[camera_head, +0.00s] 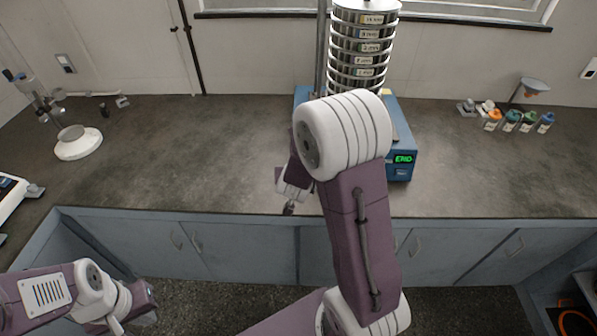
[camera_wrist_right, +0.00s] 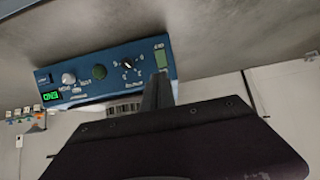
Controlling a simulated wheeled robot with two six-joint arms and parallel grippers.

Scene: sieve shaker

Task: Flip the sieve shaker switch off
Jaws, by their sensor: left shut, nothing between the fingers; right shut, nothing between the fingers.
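The blue sieve shaker (camera_head: 398,110) stands on the counter with a stack of metal sieves (camera_head: 362,60) on top. Its green display (camera_head: 403,159) reads END. My right arm hides most of its front in the head view. The right wrist view shows the control panel (camera_wrist_right: 110,72) upside down, with knobs and a green button. A small green switch (camera_wrist_right: 160,58) sits at the panel's right end in that view. My right gripper (camera_wrist_right: 159,82) is shut, its dark tip close to this switch; I cannot tell if they touch. My left gripper (camera_head: 138,312) is shut at the lower left, away from the shaker.
A stand with a white round base (camera_head: 78,143) is at the back left of the counter.

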